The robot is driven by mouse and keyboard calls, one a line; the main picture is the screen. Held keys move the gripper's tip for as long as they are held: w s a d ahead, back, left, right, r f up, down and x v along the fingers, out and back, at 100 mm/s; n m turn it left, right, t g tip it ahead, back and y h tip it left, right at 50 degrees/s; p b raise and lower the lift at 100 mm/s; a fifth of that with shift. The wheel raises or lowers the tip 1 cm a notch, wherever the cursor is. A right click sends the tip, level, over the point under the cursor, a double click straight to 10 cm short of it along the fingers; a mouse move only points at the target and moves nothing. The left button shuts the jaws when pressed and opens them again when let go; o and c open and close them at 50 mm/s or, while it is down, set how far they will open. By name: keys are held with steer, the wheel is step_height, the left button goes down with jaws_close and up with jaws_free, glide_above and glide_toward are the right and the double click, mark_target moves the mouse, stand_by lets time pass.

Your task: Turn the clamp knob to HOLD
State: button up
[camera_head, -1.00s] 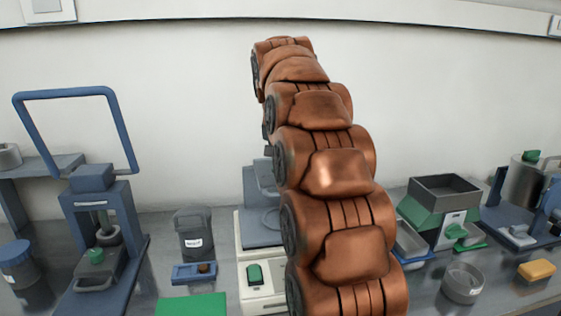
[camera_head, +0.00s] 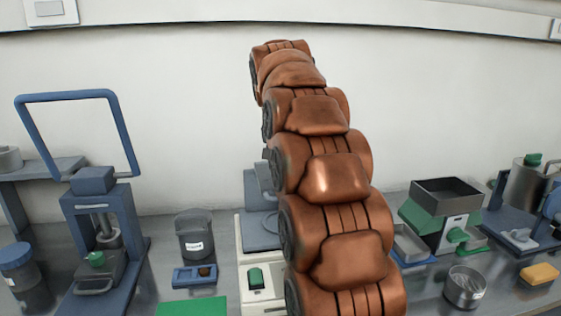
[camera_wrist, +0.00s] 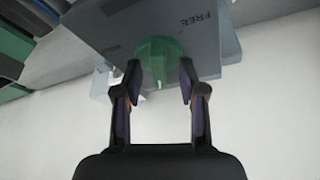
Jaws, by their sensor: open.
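The green clamp knob (camera_wrist: 158,62) shows in the wrist view, on a grey plate (camera_wrist: 205,45) with the word FREE printed to the right of the knob. A small pale pointer mark shows at the knob's lower edge. My gripper (camera_wrist: 160,70) is open, with one fingertip on each side of the knob. I cannot tell whether either finger touches it. The word HOLD is not visible. In the head view, my gripper and this knob cannot be made out behind my arm.
In the head view, a blue press frame (camera_head: 100,215) with a raised handle stands at left. A dark lidded container (camera_head: 194,235) stands left of my arm. A hopper device (camera_head: 440,215), a round metal dish (camera_head: 464,287) and a yellow block (camera_head: 540,273) are at right.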

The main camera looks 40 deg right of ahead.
steer(key=v, duration=0.7)
steer(key=shift+r, duration=0.3)
stand_by(0.8)
